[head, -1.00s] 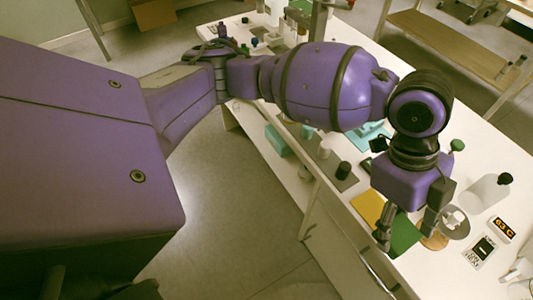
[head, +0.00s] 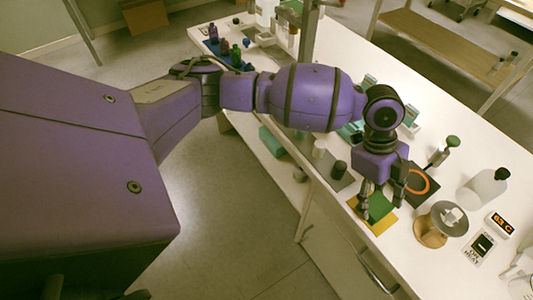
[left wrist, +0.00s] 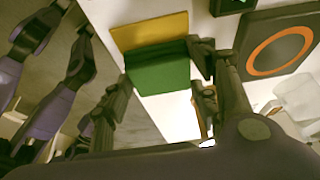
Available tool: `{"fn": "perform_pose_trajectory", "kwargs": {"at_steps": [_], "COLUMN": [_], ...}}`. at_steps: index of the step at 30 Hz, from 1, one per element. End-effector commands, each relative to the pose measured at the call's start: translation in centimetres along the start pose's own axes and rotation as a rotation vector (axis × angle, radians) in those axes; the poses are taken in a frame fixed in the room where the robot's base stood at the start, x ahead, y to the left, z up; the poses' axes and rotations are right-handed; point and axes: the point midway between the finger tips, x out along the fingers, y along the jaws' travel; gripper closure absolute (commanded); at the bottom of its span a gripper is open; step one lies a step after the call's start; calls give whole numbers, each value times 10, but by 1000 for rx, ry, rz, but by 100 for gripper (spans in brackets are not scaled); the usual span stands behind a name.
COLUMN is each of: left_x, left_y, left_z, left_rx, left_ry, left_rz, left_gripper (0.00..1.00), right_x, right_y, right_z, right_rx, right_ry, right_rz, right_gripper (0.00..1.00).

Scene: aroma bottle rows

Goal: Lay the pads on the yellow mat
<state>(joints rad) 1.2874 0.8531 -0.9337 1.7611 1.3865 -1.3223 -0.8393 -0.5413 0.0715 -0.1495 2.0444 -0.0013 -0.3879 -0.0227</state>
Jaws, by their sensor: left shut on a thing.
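A green pad (head: 380,206) is between the fingers of my left gripper (head: 381,203), which is shut on it. The pad is over the yellow mat (head: 384,225), whose yellow edges show around it. In the left wrist view the green pad (left wrist: 158,74) spans between the two fingers (left wrist: 163,77), and a strip of the yellow mat (left wrist: 148,32) shows beyond it. I cannot tell whether the pad touches the mat.
A dark plate with an orange ring (head: 427,184) lies just right of the mat. A spool-like stand (head: 431,238), a white bottle (head: 478,190) and a temperature display (head: 500,224) stand further right. The table's front edge runs close to the mat.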

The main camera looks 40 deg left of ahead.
Motion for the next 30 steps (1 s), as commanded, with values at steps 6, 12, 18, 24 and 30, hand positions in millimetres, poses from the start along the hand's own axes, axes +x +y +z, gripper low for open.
{"fn": "perform_pose_trajectory", "kwargs": {"at_steps": [6, 12, 18, 24, 30], "left_x": [0, 2, 2, 1, -21], "left_y": [0, -1, -1, -1, -3], "left_z": [0, 0, 0, 0, -2], "left_rx": [1, 2, 2, 2, 3], "left_ry": [1, 1, 1, 1, 1], "left_rz": [-2, -2, -3, -3, -8], "left_gripper": [70, 37, 27, 27, 27], "right_x": [1, 3, 3, 3, 0], "right_y": [-1, -2, -2, -1, 0], "right_z": [-4, -8, -8, -7, -4], "right_rx": [0, -1, -1, -1, 0], "right_ry": [6, 13, 15, 12, 6], "right_rz": [-2, -3, -4, -3, -1], "right_gripper": [100, 100, 100, 100, 100]}}
